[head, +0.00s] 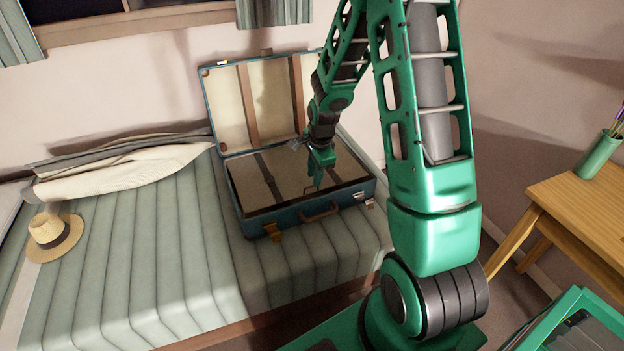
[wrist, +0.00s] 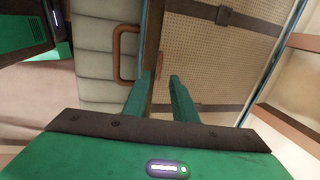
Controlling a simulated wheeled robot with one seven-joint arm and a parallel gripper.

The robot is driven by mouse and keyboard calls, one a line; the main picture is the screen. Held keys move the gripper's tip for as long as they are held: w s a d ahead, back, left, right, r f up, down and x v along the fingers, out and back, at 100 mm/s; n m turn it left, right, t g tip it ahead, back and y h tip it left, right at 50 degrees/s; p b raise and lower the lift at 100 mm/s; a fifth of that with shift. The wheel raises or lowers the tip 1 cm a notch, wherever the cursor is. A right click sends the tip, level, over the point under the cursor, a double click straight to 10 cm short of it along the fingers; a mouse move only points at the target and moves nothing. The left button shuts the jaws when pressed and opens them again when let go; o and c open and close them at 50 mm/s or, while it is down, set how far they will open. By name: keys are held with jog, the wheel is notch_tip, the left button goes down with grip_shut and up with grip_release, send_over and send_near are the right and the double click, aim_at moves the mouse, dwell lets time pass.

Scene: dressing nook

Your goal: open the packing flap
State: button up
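An open blue suitcase (head: 290,219) lies on the bench with its lid (head: 228,105) leaning back upright. The packing flap (head: 258,192), a beige panel with dark straps, lies flat across the suitcase's base; it also shows in the wrist view (wrist: 225,58). My gripper (head: 318,184) points down over the front right part of the flap. In the wrist view my gripper's fingers (wrist: 162,82) are apart, above the flap's edge near the suitcase's front rim. A small brown piece shows by the fingertips; I cannot tell whether they touch it.
The suitcase's brown handle (wrist: 123,55) sticks out at its front, just left of the fingers in the wrist view. A straw hat (head: 52,232) and folded clothes (head: 120,170) lie on the padded bench (head: 160,260). A wooden table (head: 580,195) with a green vase (head: 597,155) stands right.

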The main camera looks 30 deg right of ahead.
jog(key=shift+w+f, duration=0.15)
jog(key=shift+f, duration=0.55)
jog(key=shift+w+f, duration=0.1)
jog(key=shift+f, duration=0.55)
grip_shut()
jog(key=shift+w+d, duration=0.1)
dwell(0.4)
